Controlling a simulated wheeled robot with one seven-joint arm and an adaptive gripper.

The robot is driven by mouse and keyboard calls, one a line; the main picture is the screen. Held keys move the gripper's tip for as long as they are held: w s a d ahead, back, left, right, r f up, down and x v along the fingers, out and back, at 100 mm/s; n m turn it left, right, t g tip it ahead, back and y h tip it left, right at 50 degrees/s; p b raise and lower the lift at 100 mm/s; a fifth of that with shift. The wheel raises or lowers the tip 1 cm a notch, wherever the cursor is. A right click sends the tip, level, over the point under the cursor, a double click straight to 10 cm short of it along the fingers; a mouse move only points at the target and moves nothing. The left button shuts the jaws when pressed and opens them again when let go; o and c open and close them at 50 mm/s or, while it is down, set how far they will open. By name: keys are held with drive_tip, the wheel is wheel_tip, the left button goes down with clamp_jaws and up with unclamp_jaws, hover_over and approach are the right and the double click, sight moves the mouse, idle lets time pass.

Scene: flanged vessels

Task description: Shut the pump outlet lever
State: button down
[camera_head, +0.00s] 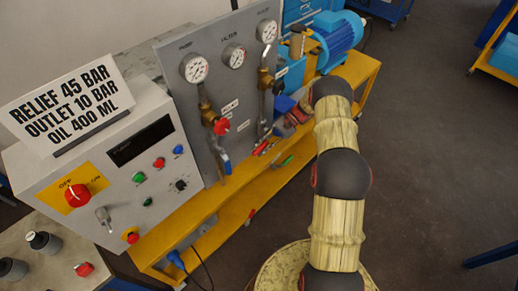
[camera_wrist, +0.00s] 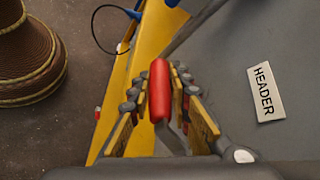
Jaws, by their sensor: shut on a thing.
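A red lever handle (camera_wrist: 160,92) stands between the fingers of my gripper (camera_wrist: 161,78) in the wrist view. The fingers are closed in on both sides of it. A grey metal stem shows below the handle. In the head view, my gripper is small and partly hidden by my arm beside the right side of the grey gauge panel (camera_head: 204,135). A red valve part (camera_head: 222,127) and a blue-ended lever (camera_head: 227,165) sit on the left pipe line. A red-ended lever (camera_head: 260,148) shows low on the right line. The labels there are too small to read.
A white HEADER label (camera_wrist: 265,93) is on the grey panel in the wrist view. A control box (camera_head: 108,165) with a sign (camera_head: 68,103) stands left of the panel. A blue motor (camera_head: 338,38) is behind, on the yellow bench (camera_head: 170,232). Open floor (camera_head: 430,140) lies to the right.

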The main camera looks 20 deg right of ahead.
drive_tip(key=shift+w+d+r+y+b, duration=0.1)
drive_tip(key=shift+w+r+y+b, duration=0.1)
drive_tip(key=shift+r+y+b, duration=0.85)
drive_tip(key=shift+f, duration=0.15)
drive_tip(key=shift+y, duration=0.25)
drive_tip(key=c, duration=2.1)
unclamp_jaws()
drive_tip(key=o, duration=0.4)
drive_tip(key=shift+f+g, duration=0.15)
drive_tip(key=shift+g, duration=0.15)
drive_tip(key=shift+o, duration=0.2)
drive_tip(key=shift+p, duration=0.3)
drive_tip(key=v, duration=1.2)
